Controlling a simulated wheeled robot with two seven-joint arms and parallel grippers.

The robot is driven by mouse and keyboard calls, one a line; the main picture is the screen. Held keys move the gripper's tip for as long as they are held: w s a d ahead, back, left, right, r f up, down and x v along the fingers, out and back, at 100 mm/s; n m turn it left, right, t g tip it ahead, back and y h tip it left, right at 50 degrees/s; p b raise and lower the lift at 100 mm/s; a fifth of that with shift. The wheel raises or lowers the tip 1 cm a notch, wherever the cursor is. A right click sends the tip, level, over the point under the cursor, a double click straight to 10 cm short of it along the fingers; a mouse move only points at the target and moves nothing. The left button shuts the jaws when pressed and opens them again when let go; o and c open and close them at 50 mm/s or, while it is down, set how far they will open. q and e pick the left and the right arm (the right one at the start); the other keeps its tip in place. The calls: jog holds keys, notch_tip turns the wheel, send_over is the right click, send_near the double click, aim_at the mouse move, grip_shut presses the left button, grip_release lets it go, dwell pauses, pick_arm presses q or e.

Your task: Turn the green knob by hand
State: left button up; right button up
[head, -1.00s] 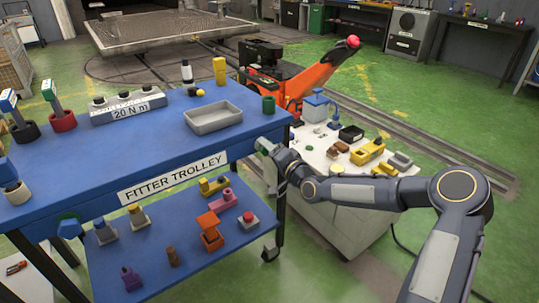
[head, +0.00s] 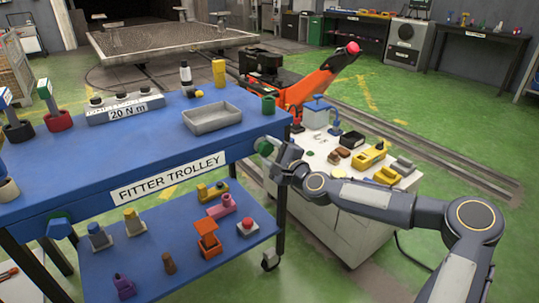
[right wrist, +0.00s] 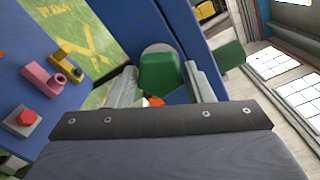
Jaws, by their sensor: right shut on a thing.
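The green knob (head: 262,147) is on the blue trolley's (head: 60,172) front edge, near its right corner. My right gripper (head: 270,148) is at this knob, its arm reaching in from the lower right. In the right wrist view, the green knob (right wrist: 160,74) sits between the two grey fingers of my right gripper (right wrist: 164,82), which are shut on it. A pale round plate shows behind the knob. How far the knob is turned cannot be told. My left gripper is not in view.
A white-topped cabinet (head: 318,160) with tools stands close behind my right forearm.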

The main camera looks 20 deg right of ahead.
jog(key=shift+f+m+b, duration=0.1)
jog(key=shift+m+b, duration=0.2)
jog(key=shift+m, duration=0.8)
jog(key=o, duration=1)
jog(key=v, duration=0.7)
jog(key=shift+s+p, duration=0.4)
